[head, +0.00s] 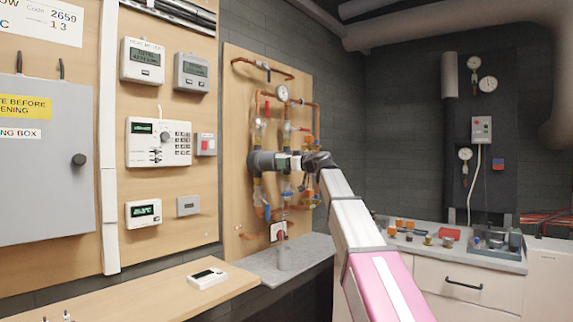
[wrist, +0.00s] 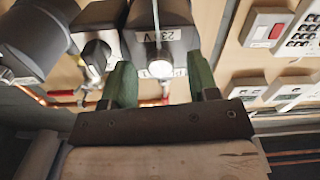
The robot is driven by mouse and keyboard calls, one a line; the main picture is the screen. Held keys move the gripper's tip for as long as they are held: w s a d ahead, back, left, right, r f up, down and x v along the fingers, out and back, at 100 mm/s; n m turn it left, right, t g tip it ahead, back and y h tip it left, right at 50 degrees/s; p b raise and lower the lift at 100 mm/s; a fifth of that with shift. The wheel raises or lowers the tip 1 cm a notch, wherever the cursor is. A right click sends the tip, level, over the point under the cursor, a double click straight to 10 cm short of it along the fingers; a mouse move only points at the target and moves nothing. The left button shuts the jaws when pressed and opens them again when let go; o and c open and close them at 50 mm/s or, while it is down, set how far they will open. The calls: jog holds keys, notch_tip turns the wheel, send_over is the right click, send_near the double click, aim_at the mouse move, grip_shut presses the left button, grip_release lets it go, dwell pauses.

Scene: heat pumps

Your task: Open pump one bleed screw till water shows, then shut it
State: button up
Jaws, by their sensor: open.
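The pump board (head: 238,90) carries copper pipes, valves and dark grey pumps. One grey pump (head: 262,162) shows just left of my gripper (head: 292,163). In the wrist view, my gripper (wrist: 162,85) is open, with green fingers apart and nothing held. A grey pump body (wrist: 172,22) with a voltage label is directly beyond the fingers. A pale round screw-like disc (wrist: 160,69) on it appears between the fingertips; contact is not clear. Another grey pump body (wrist: 38,32) is at the left. I cannot tell which is pump one. No water is visible.
A keypad controller (head: 158,142) and meters are on the left panel. A counter (head: 440,253) with small parts is at the right. A black knob (wrist: 97,52) stands close left of the fingers.

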jog(key=c, duration=0.9)
jog(key=shift+c, duration=0.2)
jog(key=shift+m, duration=0.3)
jog(key=m, duration=2)
jog(key=shift+m, duration=0.4)
jog(key=shift+s, duration=0.1)
